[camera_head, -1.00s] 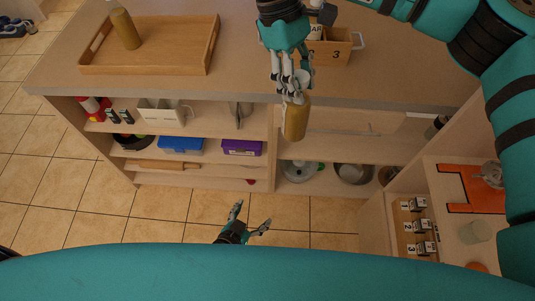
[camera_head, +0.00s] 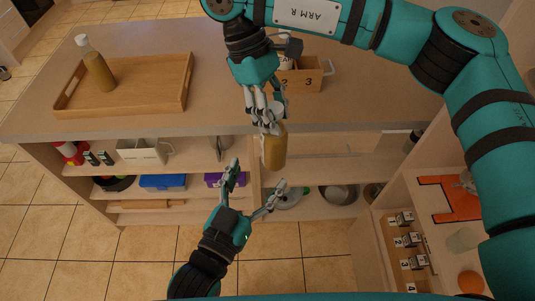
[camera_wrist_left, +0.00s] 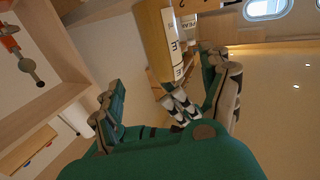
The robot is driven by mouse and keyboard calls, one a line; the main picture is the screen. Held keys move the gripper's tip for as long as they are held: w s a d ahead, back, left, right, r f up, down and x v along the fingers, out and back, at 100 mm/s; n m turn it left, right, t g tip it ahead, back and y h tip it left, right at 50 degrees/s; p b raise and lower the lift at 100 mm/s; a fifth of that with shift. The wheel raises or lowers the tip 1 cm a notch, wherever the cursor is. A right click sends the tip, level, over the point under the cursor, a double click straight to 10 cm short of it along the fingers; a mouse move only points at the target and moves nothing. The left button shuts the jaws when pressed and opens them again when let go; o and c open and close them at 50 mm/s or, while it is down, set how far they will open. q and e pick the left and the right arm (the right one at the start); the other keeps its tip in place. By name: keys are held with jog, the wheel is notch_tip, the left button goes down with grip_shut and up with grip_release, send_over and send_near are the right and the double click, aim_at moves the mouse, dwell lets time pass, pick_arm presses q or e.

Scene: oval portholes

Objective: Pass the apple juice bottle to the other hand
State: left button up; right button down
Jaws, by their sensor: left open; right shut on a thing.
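The apple juice bottle (camera_head: 273,150) is amber and hangs roughly upright, in front of the counter's edge in the head view. My right gripper (camera_head: 268,122) is shut on its upper part, and the fingers hide the top. My left gripper (camera_head: 258,177) is open and empty just below the bottle, its fingers spread and pointing up towards it. Its open fingers also frame the left wrist view (camera_wrist_left: 165,95).
A similar amber bottle (camera_head: 98,68) stands on a wooden tray (camera_head: 180,85) at the counter's left. A numbered wooden bin (camera_head: 302,80) stands behind my right gripper. Shelves below hold a blue box (camera_head: 162,182) and a pot (camera_head: 338,194). Open tiled floor (camera_head: 110,262) lies at lower left.

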aim_at(271, 153)
pick_arm(q)
jog(key=x, duration=0.9)
jog(key=shift+w+d, duration=0.15)
jog(key=shift+w, duration=0.15)
jog(key=c, duration=1.6)
jog(key=shift+r, duration=0.15)
grip_shut()
pick_arm(e)
jog(key=c, duration=1.4)
grip_release()
jog(key=o, duration=0.5)
jog(key=shift+o, duration=0.2)
